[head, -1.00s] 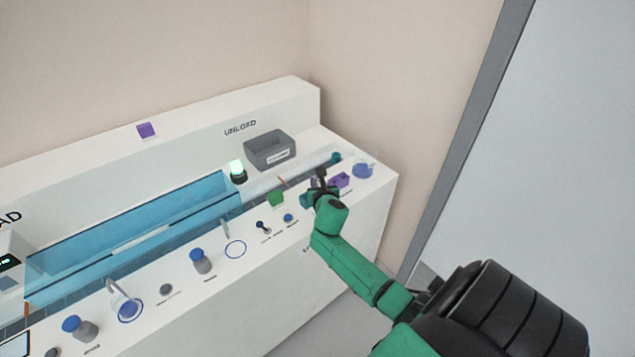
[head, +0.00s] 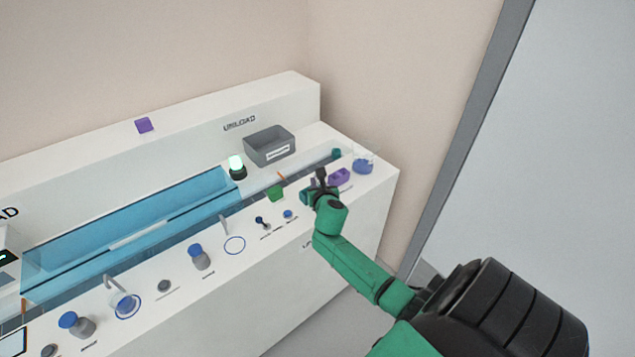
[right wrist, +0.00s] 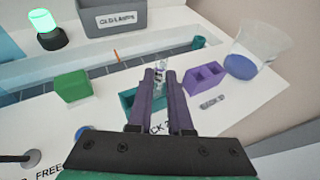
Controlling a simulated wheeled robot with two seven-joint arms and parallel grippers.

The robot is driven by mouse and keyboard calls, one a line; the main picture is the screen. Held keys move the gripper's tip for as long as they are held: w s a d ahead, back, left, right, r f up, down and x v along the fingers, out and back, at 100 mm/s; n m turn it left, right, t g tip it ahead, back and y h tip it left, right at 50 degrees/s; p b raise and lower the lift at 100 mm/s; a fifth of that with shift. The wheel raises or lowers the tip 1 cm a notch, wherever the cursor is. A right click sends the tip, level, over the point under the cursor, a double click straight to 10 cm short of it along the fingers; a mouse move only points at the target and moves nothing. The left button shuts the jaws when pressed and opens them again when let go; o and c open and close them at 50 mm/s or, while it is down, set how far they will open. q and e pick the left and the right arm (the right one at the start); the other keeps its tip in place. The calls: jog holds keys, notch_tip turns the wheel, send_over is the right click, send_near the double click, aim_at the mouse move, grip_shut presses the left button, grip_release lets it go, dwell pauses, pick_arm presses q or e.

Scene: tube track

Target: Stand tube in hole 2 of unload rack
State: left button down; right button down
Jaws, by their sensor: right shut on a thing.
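My right gripper (right wrist: 160,75) is shut on a small clear tube (right wrist: 161,70), whose top shows between and just beyond the fingertips in the right wrist view. A teal rack (right wrist: 129,106) lies directly under and beside the fingers, which hide much of it. The tube's lower end is hidden, so I cannot tell whether it is in a hole. In the head view the right gripper (head: 320,180) is over the teal rack (head: 306,197), near the right end of the bench. My left gripper is not in view.
A purple block with square openings (right wrist: 206,80) stands just right of the fingers, with a beaker of blue liquid (right wrist: 245,62) beyond. A green block (right wrist: 73,86) is to the left. The track groove, grey bin (head: 270,147) and lit green lamp (head: 237,168) lie behind.

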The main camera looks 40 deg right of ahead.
jog(key=shift+f, duration=0.1)
jog(key=c, duration=0.8)
grip_release()
jog(key=shift+o, duration=0.2)
jog(key=shift+s, duration=0.1)
jog(key=shift+s+a+r, duration=0.2)
jog(key=shift+s+a, duration=0.05)
jog(key=p+v, duration=0.1)
jog(key=v, duration=1.2)
jog(key=shift+s, duration=0.35)
jog(key=shift+r, duration=0.1)
